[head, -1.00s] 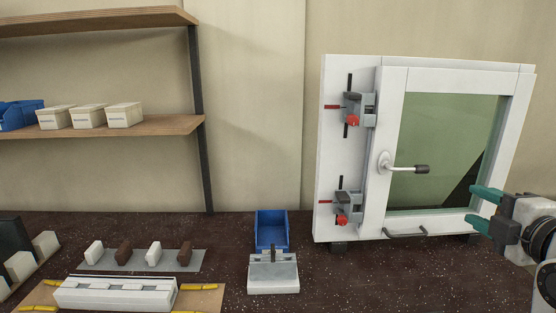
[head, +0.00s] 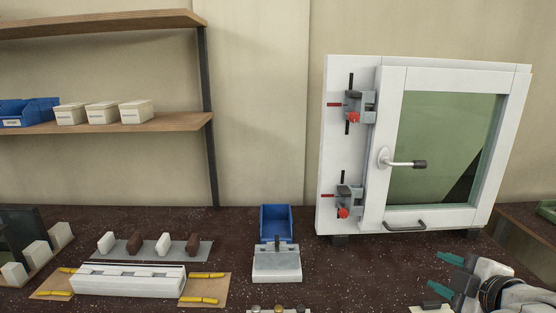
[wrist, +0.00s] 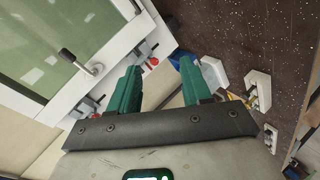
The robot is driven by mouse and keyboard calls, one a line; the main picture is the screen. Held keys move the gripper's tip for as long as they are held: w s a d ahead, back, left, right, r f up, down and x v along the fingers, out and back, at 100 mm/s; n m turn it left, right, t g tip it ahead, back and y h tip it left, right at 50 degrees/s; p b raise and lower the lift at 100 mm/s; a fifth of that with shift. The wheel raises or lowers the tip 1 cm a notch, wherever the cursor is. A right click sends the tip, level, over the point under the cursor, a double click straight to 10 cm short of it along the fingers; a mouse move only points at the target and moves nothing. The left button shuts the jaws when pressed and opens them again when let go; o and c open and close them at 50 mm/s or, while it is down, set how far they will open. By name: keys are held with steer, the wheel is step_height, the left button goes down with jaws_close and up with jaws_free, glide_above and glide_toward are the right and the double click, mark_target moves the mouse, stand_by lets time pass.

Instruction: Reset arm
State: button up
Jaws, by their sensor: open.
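My gripper (head: 444,275) is at the lower right of the head view, above the bench and in front of the window frame's lower right part. Its two green fingers are apart with nothing between them. In the wrist view the open gripper (wrist: 160,88) shows its fingers pointing toward the clamps and the bench. The white window frame (head: 452,78) stands upright on the bench, with its handle (head: 405,163) level. An upper clamp (head: 357,107) and a lower clamp (head: 347,201), both with red knobs, sit on its left side.
A blue bin (head: 275,222) stands behind a grey-white block fixture (head: 277,263). To the left are a grey strip (head: 150,251) with brown and white pieces and a white profile (head: 128,280) between yellow parts. Shelves (head: 110,123) hang at upper left. Bench between bin and window is clear.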

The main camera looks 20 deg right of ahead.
steer(key=s+a+f+m+g+y, duration=0.1)
steer(key=s+a+f+m+g, duration=0.3)
steer(key=f, duration=0.5)
steer(key=s+a+f+m+g+y, duration=0.1)
steer(key=s+a+f, duration=0.2)
steer(key=a+f, duration=0.4)
steer(key=s+a+f+m+g, duration=0.4)
steer(key=s+f+m+g, duration=0.2)
steer(key=s+f, duration=0.7)
steer(key=s, duration=0.3)
steer(key=shift+a+f+g, duration=0.15)
steer(key=shift+f+g, duration=0.15)
